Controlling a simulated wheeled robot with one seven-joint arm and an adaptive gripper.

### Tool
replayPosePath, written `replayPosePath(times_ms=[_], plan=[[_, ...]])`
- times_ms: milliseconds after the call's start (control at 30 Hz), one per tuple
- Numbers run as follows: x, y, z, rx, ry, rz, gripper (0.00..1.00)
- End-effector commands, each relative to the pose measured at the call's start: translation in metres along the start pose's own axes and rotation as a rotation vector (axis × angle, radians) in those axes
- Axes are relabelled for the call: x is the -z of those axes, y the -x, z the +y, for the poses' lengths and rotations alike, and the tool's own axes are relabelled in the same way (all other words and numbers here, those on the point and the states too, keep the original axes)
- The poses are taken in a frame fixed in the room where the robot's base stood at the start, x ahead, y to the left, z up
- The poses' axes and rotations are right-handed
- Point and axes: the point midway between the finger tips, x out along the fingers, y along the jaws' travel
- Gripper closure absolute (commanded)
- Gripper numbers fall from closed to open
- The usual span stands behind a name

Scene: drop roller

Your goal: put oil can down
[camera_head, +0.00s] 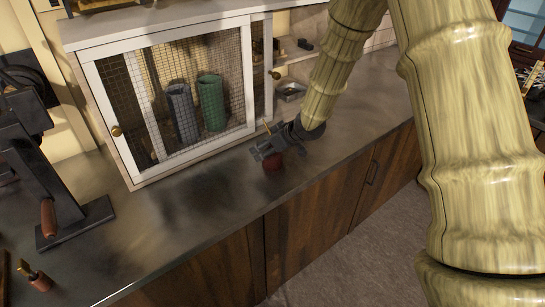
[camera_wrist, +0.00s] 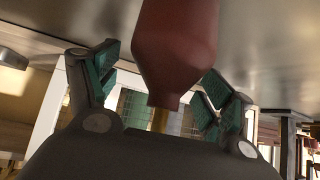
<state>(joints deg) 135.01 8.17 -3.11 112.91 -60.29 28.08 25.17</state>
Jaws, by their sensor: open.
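The oil can (camera_head: 272,163) is a small dark red can with a thin brass spout. It appears to stand on the grey metal counter (camera_head: 200,205), close to its front edge. My gripper (camera_head: 262,150) is at the can's upper part and hides some of it. In the wrist view the red can (camera_wrist: 178,40) shows large between the two green-padded fingers of my gripper (camera_wrist: 160,88). The fingers are spread, with visible gaps on both sides of the can. The can's base is outside the wrist view.
A white cabinet with a wire-mesh door (camera_head: 170,100) stands behind, holding grey and green rolls. A small metal dish (camera_head: 290,91) lies at its right. A black lever machine (camera_head: 50,190) and a small red-and-brass item (camera_head: 35,278) are at left. The counter between is clear.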

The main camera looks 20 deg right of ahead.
Motion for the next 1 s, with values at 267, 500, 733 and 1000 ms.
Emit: replayPosePath(times_ms=[267, 500, 733, 1000], plan=[[0.000, 0.000, 0.000, 0.000, 0.000, 0.000, 0.32], [0.000, 0.000, 0.000, 0.000, 0.000, 0.000, 0.73], [0.001, 0.000, 0.000, 0.000, 0.000, 0.001, 0.78], [0.011, 0.010, 0.000, 0.000, 0.000, 0.003, 0.78]])
